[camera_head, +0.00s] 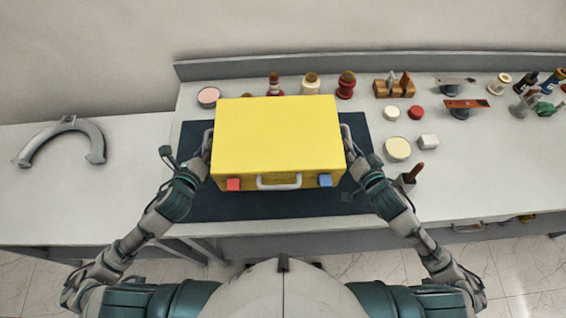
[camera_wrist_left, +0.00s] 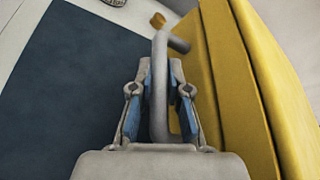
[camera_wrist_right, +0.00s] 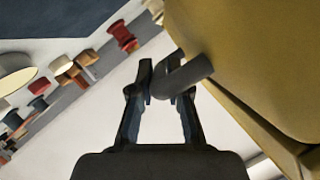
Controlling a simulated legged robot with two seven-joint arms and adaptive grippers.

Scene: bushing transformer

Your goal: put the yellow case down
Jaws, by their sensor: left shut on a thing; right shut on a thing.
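The yellow case (camera_head: 278,135) is upright over the dark blue mat (camera_head: 240,205). Its front has a grey handle (camera_head: 279,181), a red latch (camera_head: 233,184) and a blue latch (camera_head: 325,180). My left gripper (camera_head: 205,155) is shut on the case's left side handle (camera_wrist_left: 160,100), whose bar passes between the fingers. My right gripper (camera_head: 352,155) is shut on the right side handle (camera_wrist_right: 182,77). In the left wrist view the mat (camera_wrist_left: 65,80) lies below the gripper. The gap between case and mat is hard to judge.
A grey horseshoe-shaped part (camera_head: 60,140) lies on the left table. Small jars and spools, such as a red spool (camera_head: 346,85), line the back. A cream disc (camera_head: 398,149) and a dark holder (camera_head: 408,181) stand right of the mat. The mat's front strip is bare.

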